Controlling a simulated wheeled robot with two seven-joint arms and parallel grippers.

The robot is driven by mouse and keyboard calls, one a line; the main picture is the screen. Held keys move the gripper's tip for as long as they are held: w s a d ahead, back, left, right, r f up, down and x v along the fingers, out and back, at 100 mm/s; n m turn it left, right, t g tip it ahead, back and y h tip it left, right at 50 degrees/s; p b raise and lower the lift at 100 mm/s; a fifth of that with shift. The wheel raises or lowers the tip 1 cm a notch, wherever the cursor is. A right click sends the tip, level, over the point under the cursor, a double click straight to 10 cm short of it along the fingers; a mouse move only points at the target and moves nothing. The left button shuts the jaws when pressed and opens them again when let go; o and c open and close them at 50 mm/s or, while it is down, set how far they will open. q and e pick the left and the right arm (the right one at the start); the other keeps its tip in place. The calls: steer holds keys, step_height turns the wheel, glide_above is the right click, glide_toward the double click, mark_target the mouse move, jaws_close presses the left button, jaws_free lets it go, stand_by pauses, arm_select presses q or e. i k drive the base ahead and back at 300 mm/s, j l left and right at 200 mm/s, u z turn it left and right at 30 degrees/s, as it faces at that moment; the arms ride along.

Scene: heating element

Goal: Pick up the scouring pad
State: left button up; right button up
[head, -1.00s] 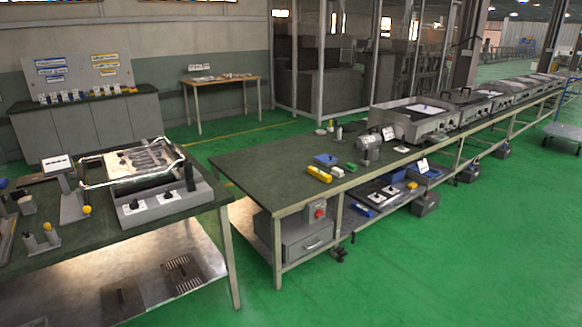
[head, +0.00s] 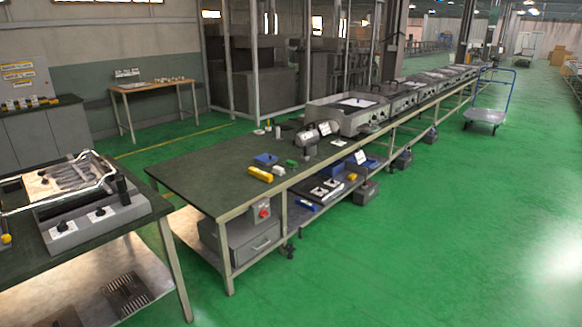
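A small green block (head: 291,163), which may be the scouring pad, lies on the long green-topped workbench (head: 190,172) in the middle of the head view. It is too small to be sure what it is. A yellow block (head: 260,174), a white block (head: 279,170) and a blue item (head: 265,159) lie close to it, near the bench's front edge. Neither of my grippers is in view.
A second table (head: 80,262) at the left carries a grey heating unit (head: 98,222) with a bent metal tube. A grey drawer box (head: 240,240) sits on the workbench's lower shelf. Green floor (head: 420,240) to the right is open. A blue-handled cart (head: 484,115) stands farther back.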

mark_target(290, 165)
steer(key=i+l+z, duration=0.1)
steer(key=i, duration=1.1)
steer(key=i+z, duration=0.15)
steer(key=i, duration=1)
steer(key=i+j+z, duration=0.1)
steer(key=i, duration=1.1)
steer(key=i+j+z, duration=0.25)
steer(key=i, duration=0.2)
steer(key=i+j+z, duration=0.25)
steer(key=i, duration=0.25)
steer(key=l, duration=0.1)
